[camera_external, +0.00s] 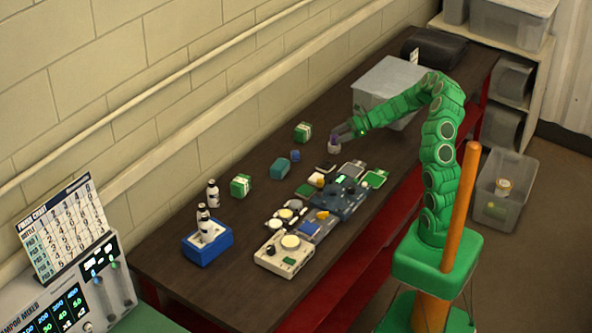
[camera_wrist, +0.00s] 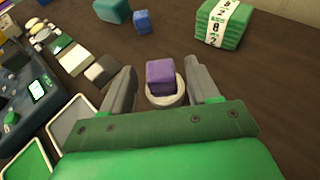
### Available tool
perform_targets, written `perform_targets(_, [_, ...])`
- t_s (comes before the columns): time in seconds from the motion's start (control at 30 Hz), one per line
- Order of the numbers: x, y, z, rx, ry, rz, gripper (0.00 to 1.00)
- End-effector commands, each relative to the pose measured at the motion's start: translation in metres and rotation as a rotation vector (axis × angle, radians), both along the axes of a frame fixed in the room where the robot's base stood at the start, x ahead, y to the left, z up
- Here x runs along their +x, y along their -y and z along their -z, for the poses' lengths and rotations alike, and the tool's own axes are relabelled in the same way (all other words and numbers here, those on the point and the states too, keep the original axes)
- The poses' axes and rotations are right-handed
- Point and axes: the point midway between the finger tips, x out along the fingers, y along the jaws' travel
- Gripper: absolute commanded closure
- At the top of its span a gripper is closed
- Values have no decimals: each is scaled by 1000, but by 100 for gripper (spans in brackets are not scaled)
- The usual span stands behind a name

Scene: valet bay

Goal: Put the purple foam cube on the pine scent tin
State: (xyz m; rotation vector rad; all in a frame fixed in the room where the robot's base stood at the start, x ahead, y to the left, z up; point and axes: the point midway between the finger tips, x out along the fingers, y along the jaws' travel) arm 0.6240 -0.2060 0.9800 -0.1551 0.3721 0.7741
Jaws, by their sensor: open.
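The purple foam cube (camera_wrist: 160,75) sits on a round, pale tin (camera_wrist: 164,100), whose rim shows around the cube's near side. I take this for the pine scent tin, but no label can be read. In the external view the cube (camera_external: 335,135) shows above the tin (camera_external: 334,148) on the dark table. My gripper (camera_wrist: 162,78) is open, with one finger on each side of the cube and gaps between. In the external view my gripper (camera_external: 344,134) is low over the table beside the cube, partly hiding it.
A blue cube (camera_wrist: 141,21), a teal block (camera_wrist: 112,10) and a green banded stack (camera_wrist: 223,23) stand beyond the tin. Trays and devices (camera_external: 342,196) crowd the near side. A grey bin (camera_external: 390,85) stands behind my gripper. Bare table lies right of the tin in the wrist view.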

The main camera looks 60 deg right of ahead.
Motion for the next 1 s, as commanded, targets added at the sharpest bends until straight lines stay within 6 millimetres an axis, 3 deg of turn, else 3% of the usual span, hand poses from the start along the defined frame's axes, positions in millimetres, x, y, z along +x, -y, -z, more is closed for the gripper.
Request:
perform_targets(0.27, [-5,6,-6,0,2,1,40])
perform_targets(1.0, [-74,73,-45,1,-1,0,40])
